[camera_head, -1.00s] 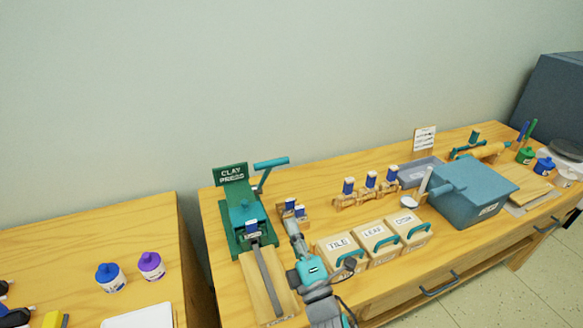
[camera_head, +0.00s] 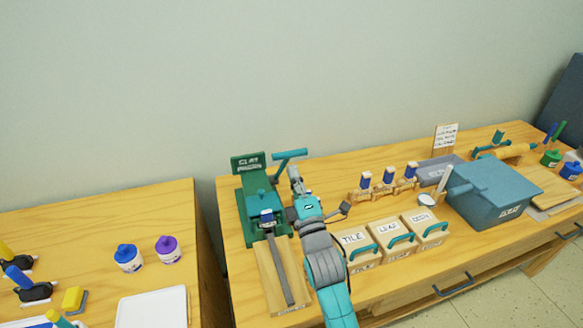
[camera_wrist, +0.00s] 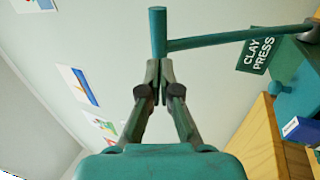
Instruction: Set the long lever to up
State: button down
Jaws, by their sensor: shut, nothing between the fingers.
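The clay press (camera_head: 251,199) is green with a sign reading "CLAY PRESS" and stands at the left end of the long table. In the wrist view the lever (camera_wrist: 235,39) runs across the top from a grey joint at right to a thick teal end grip. My gripper (camera_head: 293,172) is shut and empty, just below the lever's end. In the wrist view the shut fingertips (camera_wrist: 159,66) appear right under that end grip; I cannot tell whether they touch.
Boxes labelled TILE (camera_head: 356,250), LEAF and another stand right of my arm. Small stamps (camera_head: 388,178) on wooden stands sit behind them. A blue-grey bin (camera_head: 492,192) is farther right. A wall rises behind the table. A gap separates the left table (camera_head: 100,220).

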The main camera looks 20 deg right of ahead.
aim_at(288, 156)
jog(key=shift+x, duration=1.1)
jog(key=shift+w+r, duration=0.5)
jog(key=shift+r, duration=0.05)
jog(key=w+r+g, duration=0.1)
jog(key=w+r, duration=0.1)
jog(key=w, duration=0.1)
jog(key=w+r+g, duration=0.2)
jog(key=w, duration=0.1)
jog(key=shift+r, duration=0.25)
jog(key=w+r+g, duration=0.3)
jog(key=w+g, duration=0.1)
jog(key=w, duration=0.5)
jog(key=shift+w+r, duration=0.15)
